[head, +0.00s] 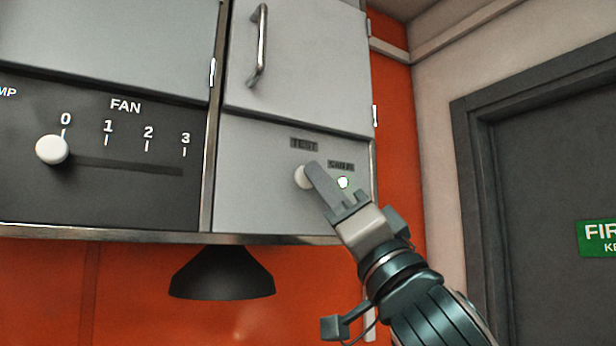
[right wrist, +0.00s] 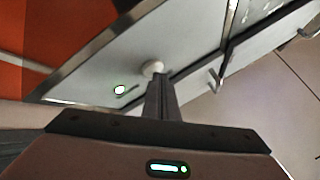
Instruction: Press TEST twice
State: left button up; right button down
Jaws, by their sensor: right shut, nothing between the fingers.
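The white round TEST button (head: 302,177) sits on the light grey panel below the dark TEST label (head: 304,144). My right gripper (head: 312,168) is shut and empty, and its fingertips overlap the button's right side in the head view. In the right wrist view the button (right wrist: 152,68) shows just beyond the fingertips (right wrist: 157,78). I cannot tell whether they touch it. A small lit lamp (head: 343,183) is right of the button, under a second dark label (head: 341,165); it also shows in the right wrist view (right wrist: 120,90). My left gripper is not in view.
A FAN slider with a white knob (head: 52,149) at 0 is on the black panel to the left. A cabinet door with a metal handle (head: 260,45) is above the button. A black lamp shade (head: 222,274) hangs below. A grey door (head: 545,170) stands at right.

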jog(key=shift+w+a, duration=0.1)
jog(key=shift+w, duration=0.05)
dwell(0.3)
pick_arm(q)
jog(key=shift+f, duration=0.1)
pick_arm(e)
jog(key=shift+s, duration=0.2)
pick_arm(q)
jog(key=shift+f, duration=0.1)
pick_arm(e)
jog(key=shift+s+d, duration=0.45)
jog(key=shift+s, duration=0.05)
pick_arm(q)
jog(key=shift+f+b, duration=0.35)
jog(key=shift+b, duration=0.25)
pick_arm(e)
jog(key=shift+s+d, duration=0.75)
jog(key=shift+s, duration=0.25)
jog(key=shift+s+d, duration=0.75)
jog(key=shift+s, duration=0.25)
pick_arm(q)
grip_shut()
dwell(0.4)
